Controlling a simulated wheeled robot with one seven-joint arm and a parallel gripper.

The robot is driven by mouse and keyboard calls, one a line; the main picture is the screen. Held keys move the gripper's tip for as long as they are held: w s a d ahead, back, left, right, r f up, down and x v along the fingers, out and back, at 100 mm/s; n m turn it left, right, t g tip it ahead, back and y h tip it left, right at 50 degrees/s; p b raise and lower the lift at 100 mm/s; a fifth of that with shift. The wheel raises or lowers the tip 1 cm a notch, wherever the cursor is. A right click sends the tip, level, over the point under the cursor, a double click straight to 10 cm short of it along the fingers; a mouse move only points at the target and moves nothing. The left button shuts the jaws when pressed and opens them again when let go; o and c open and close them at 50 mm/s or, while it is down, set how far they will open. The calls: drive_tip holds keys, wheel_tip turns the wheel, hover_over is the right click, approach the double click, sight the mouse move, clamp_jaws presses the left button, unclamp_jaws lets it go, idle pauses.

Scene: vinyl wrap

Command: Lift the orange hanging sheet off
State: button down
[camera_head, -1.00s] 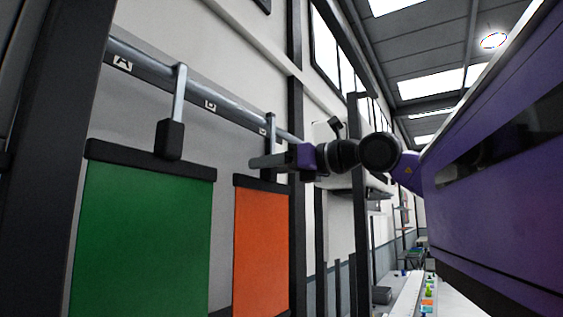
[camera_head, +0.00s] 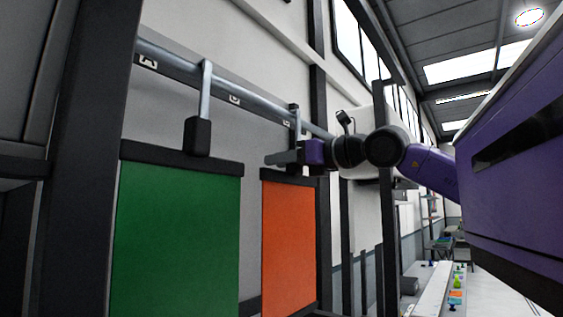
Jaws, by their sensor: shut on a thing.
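The orange sheet (camera_head: 289,245) hangs from a dark top bar (camera_head: 288,176), right of the green sheet. A metal hook (camera_head: 295,122) runs from the rail down to its holder. My gripper (camera_head: 285,158) is at that holder, just above the orange sheet's top bar, with its fingers pointing left. It is shut on the hanger of the orange sheet. The exact contact is partly hidden by the fingers and my wrist.
A green sheet (camera_head: 178,240) hangs close on the left from its own hook (camera_head: 205,95). The metal rail (camera_head: 250,100) runs above both. A dark post (camera_head: 95,150) stands at left, another just right of the orange sheet. A bench with small coloured items (camera_head: 455,292) is at lower right.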

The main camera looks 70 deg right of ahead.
drive_tip(key=shift+r, duration=0.15)
drive_tip(key=shift+r+p, duration=0.5)
drive_tip(key=shift+r, duration=0.5)
drive_tip(key=shift+b+v, duration=0.9)
drive_tip(key=shift+v, duration=1.5)
drive_tip(key=b+v, duration=0.1)
drive_tip(key=v, duration=0.7)
drive_tip(key=shift+b, duration=0.3)
drive_tip(key=shift+a, duration=0.15)
